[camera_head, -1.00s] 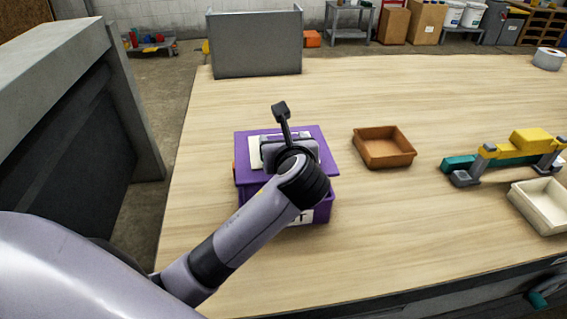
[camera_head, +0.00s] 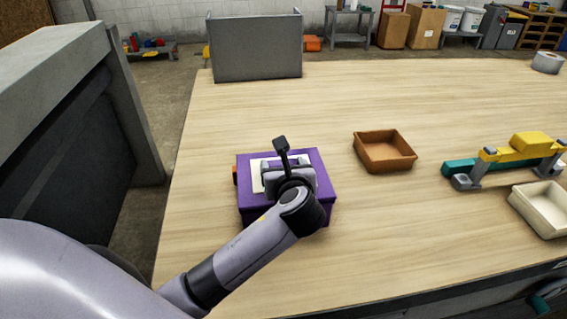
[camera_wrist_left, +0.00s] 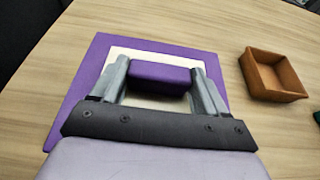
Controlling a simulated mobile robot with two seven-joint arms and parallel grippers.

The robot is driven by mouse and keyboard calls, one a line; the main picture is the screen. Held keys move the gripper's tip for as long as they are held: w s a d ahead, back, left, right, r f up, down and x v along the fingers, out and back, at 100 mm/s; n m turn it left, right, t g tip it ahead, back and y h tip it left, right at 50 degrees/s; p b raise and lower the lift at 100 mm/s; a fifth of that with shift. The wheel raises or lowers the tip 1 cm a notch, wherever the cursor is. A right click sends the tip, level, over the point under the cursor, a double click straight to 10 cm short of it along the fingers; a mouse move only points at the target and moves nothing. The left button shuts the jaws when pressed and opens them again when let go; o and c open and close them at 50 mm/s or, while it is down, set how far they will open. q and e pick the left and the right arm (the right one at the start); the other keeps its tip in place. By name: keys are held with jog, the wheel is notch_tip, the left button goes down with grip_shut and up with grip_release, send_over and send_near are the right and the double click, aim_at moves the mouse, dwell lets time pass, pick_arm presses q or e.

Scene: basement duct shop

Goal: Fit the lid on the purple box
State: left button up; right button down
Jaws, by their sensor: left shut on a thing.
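The purple lid (camera_head: 319,170) has a white patch on top and a raised purple handle (camera_wrist_left: 160,77). It lies over the purple box (camera_head: 249,212), roughly in line with its walls. The box stands on the table, its front partly hidden by my arm. I cannot tell whether a small gap is left between lid and box. My left gripper (camera_wrist_left: 166,76) is shut on the handle, one finger on each side; in the head view it is over the lid, largely hidden by my wrist. My right gripper is not in view.
A brown tray (camera_head: 412,160) stands right of the box. Further right are a yellow and teal clamp-like piece (camera_head: 505,152) and a cream tray (camera_head: 516,203). A grey upright panel (camera_head: 257,48) stands at the back left.

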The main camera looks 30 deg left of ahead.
pick_arm(q)
jog(key=shift+f, duration=0.15)
jog(key=o, duration=1.1)
jog(key=v, duration=0.8)
jog(key=r+v, duration=0.1)
jog(key=v, duration=0.3)
jog(key=shift+r, duration=0.1)
